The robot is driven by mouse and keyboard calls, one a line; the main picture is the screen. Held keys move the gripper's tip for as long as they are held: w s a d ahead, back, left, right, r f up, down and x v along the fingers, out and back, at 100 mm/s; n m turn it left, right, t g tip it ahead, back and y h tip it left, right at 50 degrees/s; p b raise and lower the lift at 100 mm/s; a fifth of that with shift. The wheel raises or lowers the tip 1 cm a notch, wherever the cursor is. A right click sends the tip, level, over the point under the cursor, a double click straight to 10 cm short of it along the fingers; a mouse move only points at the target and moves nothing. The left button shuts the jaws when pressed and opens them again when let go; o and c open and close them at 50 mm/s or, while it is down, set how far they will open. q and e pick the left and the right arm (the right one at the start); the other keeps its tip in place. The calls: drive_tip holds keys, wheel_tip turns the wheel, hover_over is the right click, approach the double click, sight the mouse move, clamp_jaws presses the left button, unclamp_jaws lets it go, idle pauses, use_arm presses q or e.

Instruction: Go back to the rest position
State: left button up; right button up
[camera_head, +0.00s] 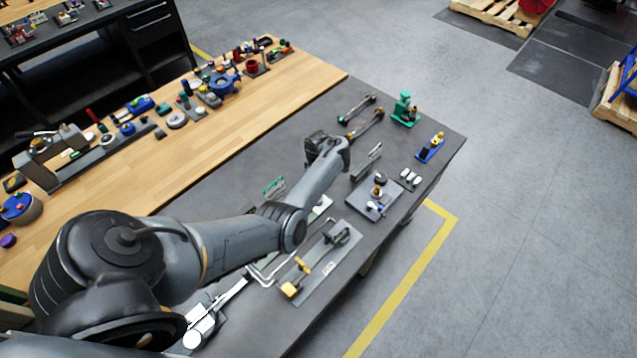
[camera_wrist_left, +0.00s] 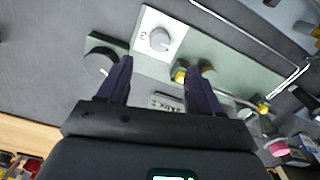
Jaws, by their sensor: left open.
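My left arm reaches in from the left across the dark grey bench, and its gripper (camera_head: 322,150) is above the middle of the bench. In the left wrist view the two dark fingers of the gripper (camera_wrist_left: 160,85) are spread apart with nothing between them. Beyond them lies a pale panel with a grey knob on a white plate (camera_wrist_left: 160,40), a dark round knob (camera_wrist_left: 98,65) and yellow-and-dark parts (camera_wrist_left: 180,72). A small lettered label (camera_wrist_left: 167,103) shows between the fingers. The head view hides the fingertips. My right gripper is not in view.
Around the arm stand a green fixture (camera_head: 404,110), a blue-based yellow fixture (camera_head: 431,149), a grey plate with a dark knob (camera_head: 366,205) and a board with yellow parts (camera_head: 325,270). Several small parts line the wooden bench (camera_head: 235,125).

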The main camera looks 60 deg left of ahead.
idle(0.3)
use_arm(q)
drive_tip(key=s+d+r+m+t+p, duration=0.1)
drive_tip(key=s+d+r+m, duration=0.4)
drive_tip(key=d+m, duration=0.3)
drive_tip(key=s+d+r+m+t+p, duration=0.1)
drive_tip(key=s+d+r+m, duration=0.4)
drive_tip(key=d, duration=0.8)
drive_tip(key=s+d+r+m+t+p, duration=0.1)
drive_tip(key=s+d+r+m, duration=0.5)
drive_tip(key=s+d+m, duration=0.3)
drive_tip(key=d+m, duration=0.2)
drive_tip(key=m, duration=0.2)
drive_tip(key=shift+s+d+t, duration=0.2)
drive_tip(key=shift+d+t, duration=0.1)
drive_tip(key=shift+r, duration=0.1)
